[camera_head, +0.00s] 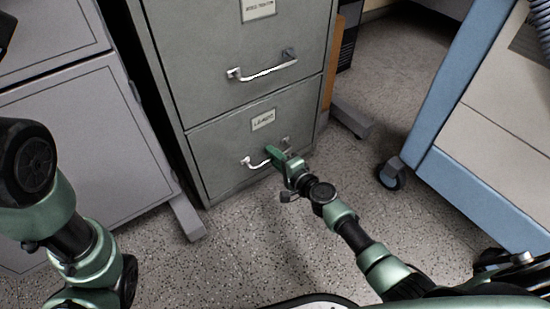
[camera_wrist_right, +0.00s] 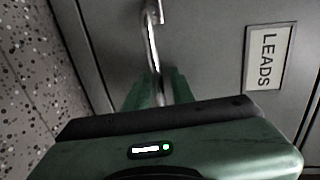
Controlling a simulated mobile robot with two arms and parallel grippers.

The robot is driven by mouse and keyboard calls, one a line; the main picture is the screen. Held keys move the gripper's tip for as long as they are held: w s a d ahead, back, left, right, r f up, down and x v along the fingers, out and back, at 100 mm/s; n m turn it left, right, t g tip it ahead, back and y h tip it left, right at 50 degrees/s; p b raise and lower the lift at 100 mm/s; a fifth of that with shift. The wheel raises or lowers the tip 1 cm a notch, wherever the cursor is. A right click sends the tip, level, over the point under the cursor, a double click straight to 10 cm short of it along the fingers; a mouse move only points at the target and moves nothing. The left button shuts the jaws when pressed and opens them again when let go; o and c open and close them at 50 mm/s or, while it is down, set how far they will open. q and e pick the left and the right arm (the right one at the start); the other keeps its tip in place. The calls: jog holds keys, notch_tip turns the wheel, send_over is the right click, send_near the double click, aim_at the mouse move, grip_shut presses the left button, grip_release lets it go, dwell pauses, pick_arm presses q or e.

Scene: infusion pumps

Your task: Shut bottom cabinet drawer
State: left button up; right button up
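The bottom drawer (camera_head: 225,150) of the grey metal cabinet has a silver bar handle (camera_head: 252,163) and a small label. Its front looks about flush with the cabinet; I see no clear gap. In the right wrist view the label (camera_wrist_right: 268,58) reads LEADS. My right gripper (camera_head: 278,156) is at the right part of this handle. In the wrist view the handle (camera_wrist_right: 153,45) runs between its two green fingers (camera_wrist_right: 159,90), which sit close on either side of it. My left arm shows at the left edge, but its gripper is not in view.
The drawer above (camera_head: 235,60) looks shut, with its own silver handle (camera_head: 262,72). A grey cabinet (camera_head: 85,150) stands at left. A blue-framed cart (camera_head: 470,185) with a black caster (camera_head: 391,174) stands at right. Speckled floor (camera_head: 240,235) is clear in front of the drawer.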

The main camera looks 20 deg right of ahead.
jog(key=shift+s, duration=0.1)
jog(key=shift+s, duration=0.3)
jog(key=p+v, duration=0.1)
jog(key=v, duration=0.6)
jog(key=shift+p, duration=0.4)
